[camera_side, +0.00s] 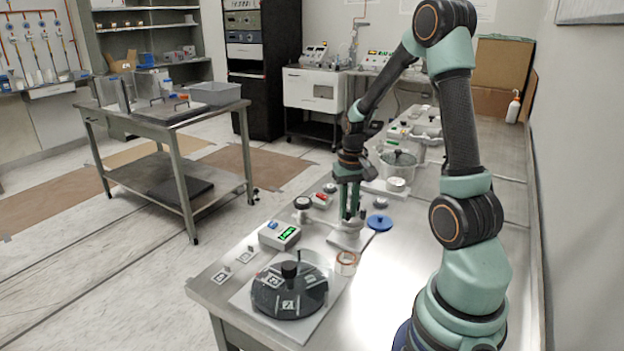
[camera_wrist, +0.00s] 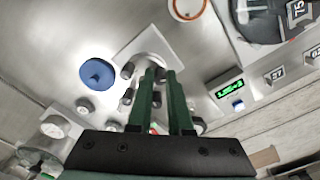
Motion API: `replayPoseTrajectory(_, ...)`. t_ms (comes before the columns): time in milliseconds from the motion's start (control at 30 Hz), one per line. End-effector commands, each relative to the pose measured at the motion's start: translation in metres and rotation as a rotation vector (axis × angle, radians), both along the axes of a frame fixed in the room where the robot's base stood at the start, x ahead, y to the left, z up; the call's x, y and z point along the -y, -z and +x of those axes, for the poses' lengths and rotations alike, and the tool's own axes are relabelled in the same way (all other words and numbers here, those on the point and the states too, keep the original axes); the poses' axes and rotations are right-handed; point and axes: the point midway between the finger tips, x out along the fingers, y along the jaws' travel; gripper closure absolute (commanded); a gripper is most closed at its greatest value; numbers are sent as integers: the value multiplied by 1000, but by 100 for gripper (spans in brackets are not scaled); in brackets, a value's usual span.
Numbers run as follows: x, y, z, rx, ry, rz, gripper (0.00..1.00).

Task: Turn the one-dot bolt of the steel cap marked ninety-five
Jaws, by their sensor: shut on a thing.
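A pale steel cap (camera_side: 345,228) stands on a light square plate on the bench, partly hidden by my gripper. In the wrist view the cap (camera_wrist: 150,42) lies just beyond my fingertips. Small dark bolts, such as one (camera_wrist: 128,70) at the left of the fingers, show around it. My gripper (camera_side: 349,216) points down over the cap, its green fingers close together. In the wrist view my gripper (camera_wrist: 161,72) is shut on a dark bolt at the cap, mostly hidden between the fingertips. I cannot read a ninety-five or any dots on the cap.
A blue disc (camera_side: 380,222) lies right of the plate. A dark round turntable (camera_side: 290,296) with numbered tags is in front. A meter with a green display (camera_side: 280,234) and a copper-coloured ring (camera_side: 347,262) are near. Bare bench (camera_side: 385,285) lies at front right.

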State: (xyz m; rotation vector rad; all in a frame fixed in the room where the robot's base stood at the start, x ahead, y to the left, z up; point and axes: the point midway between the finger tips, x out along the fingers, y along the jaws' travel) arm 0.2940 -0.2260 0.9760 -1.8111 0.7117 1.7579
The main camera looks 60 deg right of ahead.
Motion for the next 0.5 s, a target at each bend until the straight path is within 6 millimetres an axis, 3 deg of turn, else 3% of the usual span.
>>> replayPoseTrajectory(300, 1, -1, 0, 2, 3, -1, 100)
replayPoseTrajectory(333, 1, -1, 0, 2, 3, -1, 71)
replayPoseTrajectory(367, 1, -1, 0, 2, 3, -1, 59)
replayPoseTrajectory(400, 1, -1, 0, 1, 3, -1, 52)
replayPoseTrajectory(500, 1, 0, 0, 1, 3, -1, 52)
